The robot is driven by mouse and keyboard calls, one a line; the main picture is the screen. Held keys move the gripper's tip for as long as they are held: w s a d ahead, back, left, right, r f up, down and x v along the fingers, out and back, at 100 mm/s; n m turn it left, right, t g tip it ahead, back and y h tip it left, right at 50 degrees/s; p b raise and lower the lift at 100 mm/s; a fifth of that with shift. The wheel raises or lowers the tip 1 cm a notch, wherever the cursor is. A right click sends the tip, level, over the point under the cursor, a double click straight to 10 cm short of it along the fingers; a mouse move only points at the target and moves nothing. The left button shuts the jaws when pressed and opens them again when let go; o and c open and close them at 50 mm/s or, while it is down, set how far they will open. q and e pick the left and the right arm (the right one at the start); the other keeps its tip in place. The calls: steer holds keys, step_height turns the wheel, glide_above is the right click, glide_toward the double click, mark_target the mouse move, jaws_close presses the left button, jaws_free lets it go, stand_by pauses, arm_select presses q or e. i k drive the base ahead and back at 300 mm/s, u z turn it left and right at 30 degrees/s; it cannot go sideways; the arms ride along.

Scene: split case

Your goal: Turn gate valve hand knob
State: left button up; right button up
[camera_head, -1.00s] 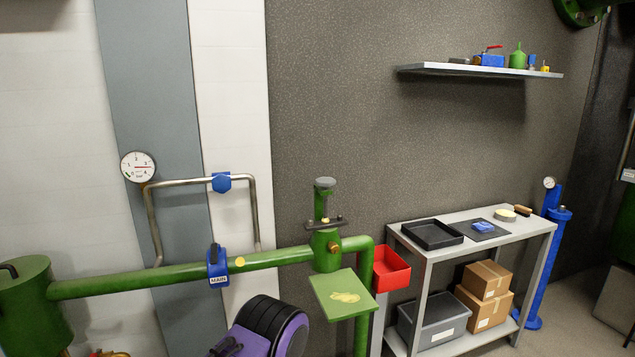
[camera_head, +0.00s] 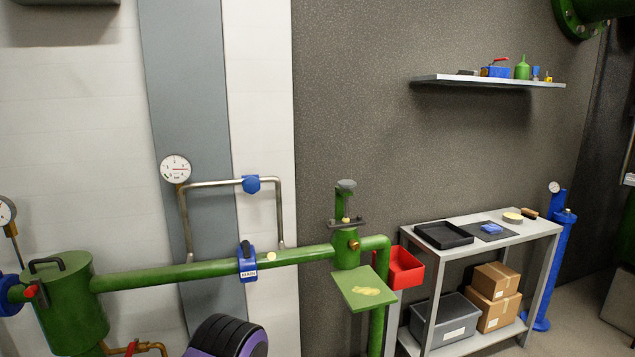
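A green gate valve (camera_head: 346,250) stands on the green pipe in the middle of the view. A short green stem rises from it, with a small grey round knob (camera_head: 346,185) at its top. A dark flat bracket or plate crosses the stem below the knob. A brass fitting sits on the valve's front. A blue lever valve (camera_head: 247,265) labelled MAIN is on the pipe to the left. A small blue valve (camera_head: 251,184) is on the thin bypass pipe above.
A green tilted plate (camera_head: 363,289) and a red bin (camera_head: 406,268) are beside the valve. A grey bench (camera_head: 470,227) with trays and boxes stands right, below a wall shelf (camera_head: 488,82). A green tank (camera_head: 70,300) is at left. A round gauge (camera_head: 175,169) hangs above the pipe.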

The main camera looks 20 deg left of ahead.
mark_target(347, 184)
steer(key=u, duration=0.35)
steer(key=i, duration=0.95)
steer(key=z, duration=0.1)
